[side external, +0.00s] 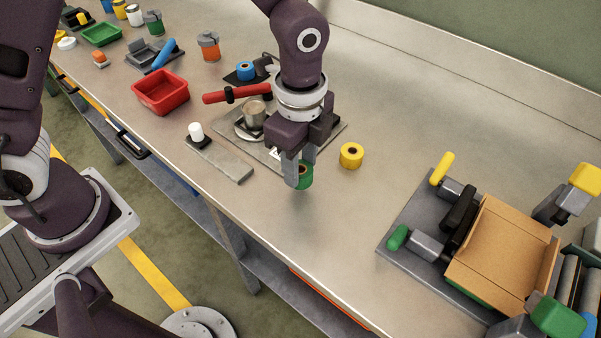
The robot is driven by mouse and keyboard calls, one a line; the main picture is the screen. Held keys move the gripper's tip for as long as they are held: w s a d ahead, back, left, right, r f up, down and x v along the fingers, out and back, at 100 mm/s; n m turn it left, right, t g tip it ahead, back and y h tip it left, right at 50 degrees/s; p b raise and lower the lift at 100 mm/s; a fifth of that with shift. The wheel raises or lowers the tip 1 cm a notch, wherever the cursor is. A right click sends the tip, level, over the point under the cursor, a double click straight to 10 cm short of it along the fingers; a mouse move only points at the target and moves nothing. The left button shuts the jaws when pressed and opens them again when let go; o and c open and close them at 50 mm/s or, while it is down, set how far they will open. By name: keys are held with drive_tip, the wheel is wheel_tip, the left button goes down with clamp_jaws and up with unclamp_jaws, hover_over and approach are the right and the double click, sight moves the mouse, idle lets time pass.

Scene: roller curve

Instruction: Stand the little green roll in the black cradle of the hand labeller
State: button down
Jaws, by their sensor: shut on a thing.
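The little green roll (306,176) is between the fingers of my gripper (299,174), which is shut on it. The near finger hides part of the roll. It is low over the bare table, right of the red-handled device; I cannot tell whether it touches the table. That device, which looks like the hand labeller, has a grey plate (331,126), a red handle (236,94) and a metal cup (254,114). Dark parts show beside the cup, but my gripper hides much of the plate, so I cannot make out the black cradle clearly.
A yellow roll (351,155) stands just right of my gripper. A blue roll (245,70) sits on a black base behind the device. A cardboard box (505,245) is in a fixture at right.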

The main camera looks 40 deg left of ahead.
sight(303, 165)
drive_tip(key=r, duration=0.4)
drive_tip(key=w+r, duration=0.1)
drive_tip(key=r, duration=0.2)
drive_tip(key=shift+a, duration=0.1)
drive_tip(key=w+a+f+n, duration=0.1)
drive_tip(key=w+a+n, duration=0.1)
drive_tip(key=w+a, duration=0.35)
drive_tip(key=w+a+f+n, duration=0.1)
drive_tip(key=w+a+n, duration=0.1)
drive_tip(key=w, duration=0.7)
drive_tip(key=shift+a+f, duration=0.2)
drive_tip(key=shift+f, duration=2.25)
drive_tip(key=shift+f, duration=0.2)
drive_tip(key=shift+f, duration=0.4)
drive_tip(key=shift+f, duration=0.45)
drive_tip(key=c, duration=0.8)
unclamp_jaws()
